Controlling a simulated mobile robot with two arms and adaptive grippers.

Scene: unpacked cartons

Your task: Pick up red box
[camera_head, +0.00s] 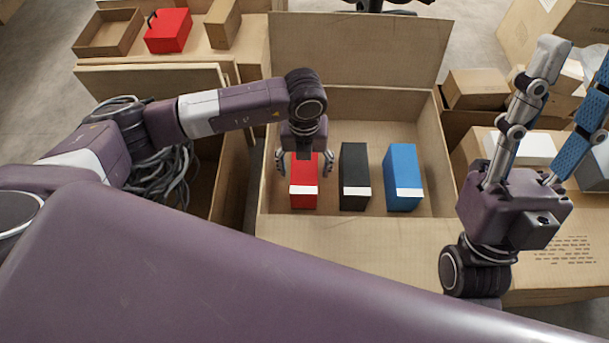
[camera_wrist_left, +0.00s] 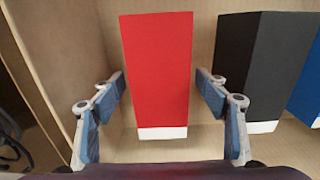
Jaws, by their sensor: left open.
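A red box (camera_head: 303,194) with a white strip stands at the left inside a large open carton (camera_head: 352,133). In the left wrist view, the red box (camera_wrist_left: 157,70) fills the middle. My left gripper (camera_head: 304,162) is open above it, one finger on each side. In the wrist view, the left gripper (camera_wrist_left: 160,82) shows a small gap at each finger, so contact is not visible. My right gripper (camera_head: 577,68) points upward at the right, fingers spread apart and empty, one finger partly cut off by the picture edge.
A black box (camera_head: 354,174) and a blue box (camera_head: 402,176) stand to the right of the red one in the carton. The carton wall (camera_wrist_left: 38,70) is close on the left. Another red box (camera_head: 168,31) with a black handle sits at the back left. A carton of cables (camera_head: 165,176) is beside.

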